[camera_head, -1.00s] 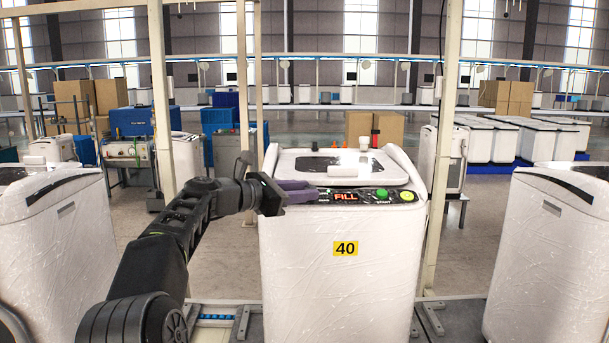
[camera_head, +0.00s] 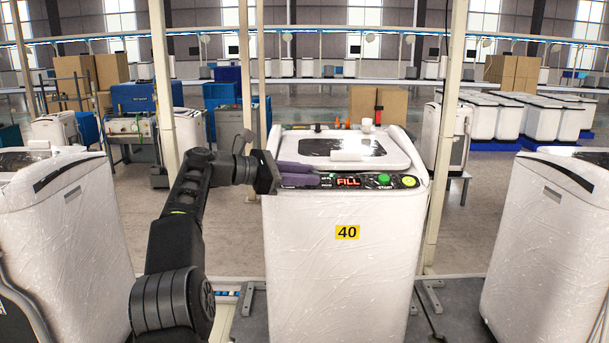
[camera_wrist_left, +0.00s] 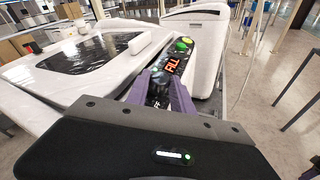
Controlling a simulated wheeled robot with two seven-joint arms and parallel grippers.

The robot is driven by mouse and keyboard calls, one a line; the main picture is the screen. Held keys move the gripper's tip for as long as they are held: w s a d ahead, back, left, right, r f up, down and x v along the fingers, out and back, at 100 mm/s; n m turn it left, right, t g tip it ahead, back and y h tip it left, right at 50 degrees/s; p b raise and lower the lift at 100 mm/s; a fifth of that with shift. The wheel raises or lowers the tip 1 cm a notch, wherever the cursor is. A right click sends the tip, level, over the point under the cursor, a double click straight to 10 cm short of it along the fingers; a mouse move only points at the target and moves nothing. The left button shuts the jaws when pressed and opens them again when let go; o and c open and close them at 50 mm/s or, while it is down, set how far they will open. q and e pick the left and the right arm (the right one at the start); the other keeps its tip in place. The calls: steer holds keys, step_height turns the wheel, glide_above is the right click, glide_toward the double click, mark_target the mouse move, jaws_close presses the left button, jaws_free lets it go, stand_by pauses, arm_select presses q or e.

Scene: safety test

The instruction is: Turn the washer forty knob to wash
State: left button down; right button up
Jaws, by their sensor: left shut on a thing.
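The white washer marked 40 (camera_head: 345,270) stands in front of me, with a dark lid window and a black control panel (camera_head: 371,181) along its top front edge. The panel's display reads FILL in red, and a green button and a yellow-green button sit to its right. My left gripper (camera_head: 318,178) reaches in from the left, its purple fingers low at the panel's left end. In the left wrist view the fingers (camera_wrist_left: 162,84) straddle the panel short of the display. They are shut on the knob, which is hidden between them. My right gripper is not in view.
Other white washers stand to the left (camera_head: 70,235) and right (camera_head: 555,240), with clear gaps beside washer 40. Pale upright posts (camera_head: 442,150) rise just behind it. A white handle block (camera_head: 346,156) sits on its lid near the panel.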

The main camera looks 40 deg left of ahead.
arm_select(q)
steer(key=c, duration=1.1)
jaws_free()
steer(key=shift+s, duration=0.15)
steer(key=v, duration=0.7)
steer(key=shift+s, duration=0.25)
steer(key=shift+a, duration=0.15)
